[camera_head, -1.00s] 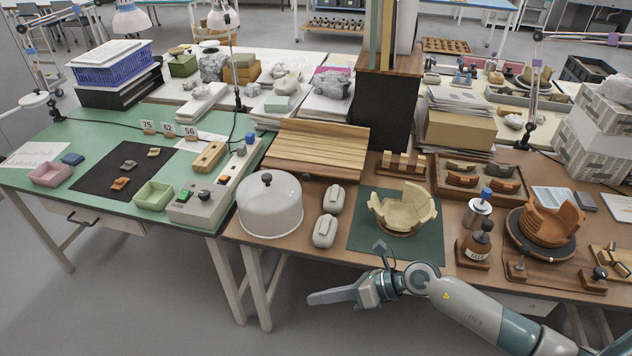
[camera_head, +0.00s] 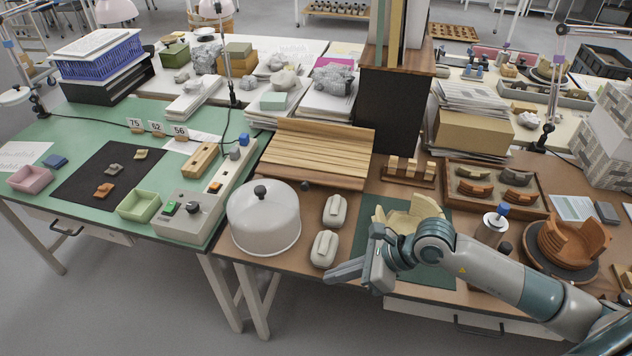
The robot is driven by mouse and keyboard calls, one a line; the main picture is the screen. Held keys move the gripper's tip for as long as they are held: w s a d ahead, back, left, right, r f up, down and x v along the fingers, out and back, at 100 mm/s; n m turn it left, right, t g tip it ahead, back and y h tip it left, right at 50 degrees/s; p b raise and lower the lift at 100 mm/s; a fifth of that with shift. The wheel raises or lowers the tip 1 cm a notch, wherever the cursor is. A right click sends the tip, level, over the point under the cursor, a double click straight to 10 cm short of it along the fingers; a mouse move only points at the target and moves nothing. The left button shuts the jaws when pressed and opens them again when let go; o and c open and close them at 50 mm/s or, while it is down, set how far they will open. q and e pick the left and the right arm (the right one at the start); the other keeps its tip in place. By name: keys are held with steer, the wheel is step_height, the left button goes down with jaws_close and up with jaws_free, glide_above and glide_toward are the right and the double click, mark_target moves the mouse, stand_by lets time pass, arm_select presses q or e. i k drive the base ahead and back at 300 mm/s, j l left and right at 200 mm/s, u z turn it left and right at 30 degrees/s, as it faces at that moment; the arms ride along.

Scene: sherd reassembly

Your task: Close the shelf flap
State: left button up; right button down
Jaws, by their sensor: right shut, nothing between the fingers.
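A wooden shelf unit (camera_head: 418,66) with a dark panel (camera_head: 394,112) below its top stands at the back middle of the brown table. A slatted wooden board (camera_head: 312,160) lies to its left, with a raised strip along its back edge. I cannot tell which part is the shelf flap or whether it is open. My right gripper (camera_head: 346,272) is shut and empty, pointing left over the table's front edge. It is well in front of the shelf unit and the slatted board, touching neither. My left gripper is not in view.
A domed cover (camera_head: 264,218) and two pale rounded pieces (camera_head: 335,211) stand left of my right gripper. My right arm partly hides a cream pot (camera_head: 400,214) on a green mat. A tray of sherds (camera_head: 497,184) and a terracotta pot (camera_head: 572,243) are at right.

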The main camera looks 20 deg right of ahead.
mark_target(305, 176)
steer(key=i+l, duration=0.3)
steer(key=i, duration=0.2)
steer(key=i+l, duration=0.35)
steer(key=i, duration=0.1)
